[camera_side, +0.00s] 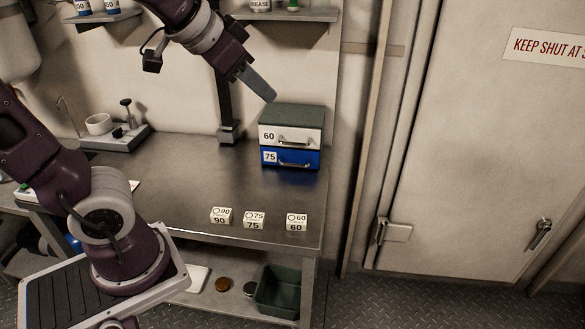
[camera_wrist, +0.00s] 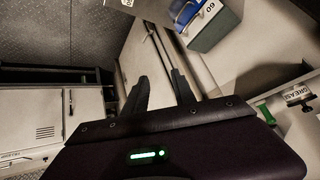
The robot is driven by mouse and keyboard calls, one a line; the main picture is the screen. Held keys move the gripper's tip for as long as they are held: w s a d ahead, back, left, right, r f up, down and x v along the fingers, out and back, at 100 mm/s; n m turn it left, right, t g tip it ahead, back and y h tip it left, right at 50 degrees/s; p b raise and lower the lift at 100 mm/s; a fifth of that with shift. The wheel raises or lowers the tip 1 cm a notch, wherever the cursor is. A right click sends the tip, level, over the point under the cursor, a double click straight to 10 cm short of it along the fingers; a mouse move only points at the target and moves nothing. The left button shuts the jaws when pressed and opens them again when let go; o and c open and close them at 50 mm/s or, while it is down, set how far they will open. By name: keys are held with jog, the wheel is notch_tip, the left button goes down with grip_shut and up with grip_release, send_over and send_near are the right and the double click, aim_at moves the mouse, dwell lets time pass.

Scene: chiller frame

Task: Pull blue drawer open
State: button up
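The small two-drawer cabinet has a dark green top (camera_side: 292,115) and stands at the right end of the metal bench. Its lower, blue drawer (camera_side: 304,158) bears a 75 label and a silver bar handle, and looks shut. The upper, white drawer (camera_side: 309,136) bears a 60 label and a similar handle, also shut. My gripper (camera_side: 270,97) is in the air just above and behind the cabinet's top left, apart from the handles. In the wrist view its two fingers (camera_wrist: 161,73) are spread with nothing between them. The cabinet shows there upside down, with some blue (camera_wrist: 206,14) at the top edge.
Three white blocks marked 90 (camera_side: 221,216), 75 (camera_side: 254,220) and 60 (camera_side: 296,222) stand near the bench's front edge. A dark post (camera_side: 226,85) rises left of the cabinet. A wall shelf (camera_side: 285,15) hangs above.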

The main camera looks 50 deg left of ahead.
jog(key=w+a+m+t+y, duration=0.55)
jog(key=w+a+m, duration=0.65)
jog(key=w+a, duration=0.4)
send_near(292, 150)
jog(key=shift+t+h, duration=0.45)
jog(key=w+f, duration=0.1)
jog(key=d+f, duration=0.1)
jog(key=f, duration=0.1)
jog(key=w+f, duration=0.1)
jog(key=shift+w+d+f, duration=0.25)
jog(key=shift+w+f, duration=0.05)
jog(key=shift+w, duration=0.05)
jog(key=shift+x, duration=1.2)
jog(key=shift+w+a, duration=0.1)
jog(key=shift+w, duration=0.25)
jog(key=shift+c, duration=0.2)
grip_shut()
